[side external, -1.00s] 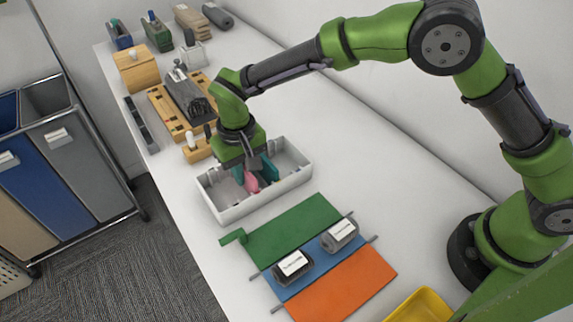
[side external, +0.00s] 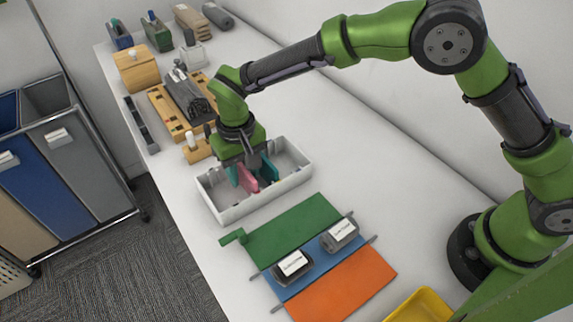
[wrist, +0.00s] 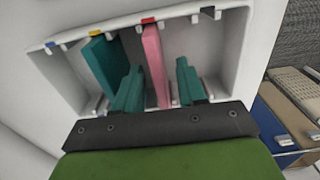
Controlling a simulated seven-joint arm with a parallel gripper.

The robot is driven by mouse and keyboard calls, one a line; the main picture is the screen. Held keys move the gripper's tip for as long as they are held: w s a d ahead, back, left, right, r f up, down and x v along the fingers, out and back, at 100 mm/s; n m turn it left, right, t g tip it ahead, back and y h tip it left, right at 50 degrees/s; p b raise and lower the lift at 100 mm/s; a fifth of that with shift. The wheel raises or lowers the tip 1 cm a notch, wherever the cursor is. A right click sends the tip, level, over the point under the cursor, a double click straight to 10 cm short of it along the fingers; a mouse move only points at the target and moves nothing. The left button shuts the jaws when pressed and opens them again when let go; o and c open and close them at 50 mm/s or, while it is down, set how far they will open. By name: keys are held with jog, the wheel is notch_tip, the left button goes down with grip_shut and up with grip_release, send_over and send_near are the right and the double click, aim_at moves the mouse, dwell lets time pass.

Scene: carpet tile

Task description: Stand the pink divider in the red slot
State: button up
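The pink divider (wrist: 153,62) stands upright in the white tray (side external: 236,214). In the wrist view its far end is at the red mark (wrist: 148,20) on the tray's rim. It also shows in the side view (side external: 247,179). My gripper (wrist: 158,88) is open, with one teal finger on each side of the divider. A gap shows between the divider and the right finger; the left finger is very close to it, and I cannot tell whether they touch. The divider's lower edge is hidden by my gripper.
A teal divider (wrist: 105,65) stands to the left, near the yellow mark (wrist: 95,33). A blue mark (wrist: 50,45) is farther left on the rim. A green, blue and orange mat (side external: 350,282) lies in front of the tray. A wooden block (side external: 198,150) stands behind it.

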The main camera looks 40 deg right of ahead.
aim_at(242, 167)
notch_tip(242, 167, up, 10)
jog(key=s+d+r+m+t+y, duration=0.1)
jog(key=s+d+r, duration=0.2)
jog(key=d+r, duration=0.4)
jog(key=s+d+r+m+t+y, duration=0.1)
jog(key=s+d+r+t, duration=0.15)
jog(key=d+r, duration=0.45)
jog(key=s+d+f+m+t, duration=0.2)
jog(key=s+d+f+t, duration=0.1)
jog(key=s+d, duration=0.9)
jog(key=shift+s+f+t, duration=0.3)
jog(key=shift+s+t, duration=0.05)
jog(key=shift+s, duration=0.35)
